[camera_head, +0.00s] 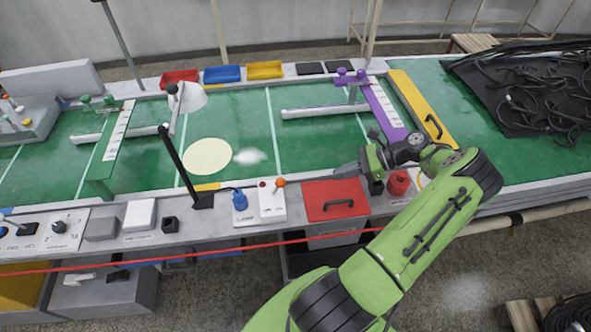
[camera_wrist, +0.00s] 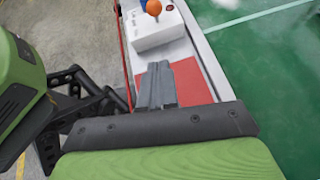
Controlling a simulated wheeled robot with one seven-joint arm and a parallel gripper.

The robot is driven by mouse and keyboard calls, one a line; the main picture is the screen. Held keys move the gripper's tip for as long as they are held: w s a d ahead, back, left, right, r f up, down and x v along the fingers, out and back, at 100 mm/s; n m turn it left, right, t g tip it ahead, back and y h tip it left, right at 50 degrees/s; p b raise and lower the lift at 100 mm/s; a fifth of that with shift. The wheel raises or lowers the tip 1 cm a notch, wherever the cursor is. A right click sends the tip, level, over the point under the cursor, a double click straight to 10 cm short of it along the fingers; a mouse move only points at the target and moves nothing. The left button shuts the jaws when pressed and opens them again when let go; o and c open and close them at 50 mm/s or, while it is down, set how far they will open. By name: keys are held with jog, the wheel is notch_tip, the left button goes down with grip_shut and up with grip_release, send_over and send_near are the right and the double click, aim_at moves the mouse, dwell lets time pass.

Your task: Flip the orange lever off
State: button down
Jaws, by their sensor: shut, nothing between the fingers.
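The orange lever (camera_head: 280,182) has a ball-shaped knob and stands on a white switch box (camera_head: 272,205) at the front edge of the green bench. In the wrist view the orange knob (camera_wrist: 154,7) is at the top, on the white box (camera_wrist: 158,32). A small red knob (camera_head: 262,184) sits beside the lever. My gripper (camera_head: 345,170) is shut and empty, to the right of the lever and above the red panel. In the wrist view its closed fingers (camera_wrist: 156,84) point toward the white box, apart from the lever.
A red panel with a black handle (camera_head: 330,199) lies right of the switch box. A blue object (camera_head: 240,200) stands just left of the lever. A desk lamp (camera_head: 185,97) rises farther left. A red round object (camera_head: 398,182) is near my wrist. A red line (camera_head: 180,258) runs along the bench front.

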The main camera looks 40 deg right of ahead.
aim_at(277, 187)
jog(key=b+x, duration=0.2)
jog(key=x, duration=0.8)
jog(key=shift+a+f, duration=0.1)
jog(key=shift+a, duration=0.25)
jog(key=w+a, duration=0.1)
jog(key=w+a+r, duration=0.1)
jog(key=shift+w+a+r, duration=0.2)
jog(key=shift+w+r, duration=0.05)
jog(key=shift+r, duration=0.1)
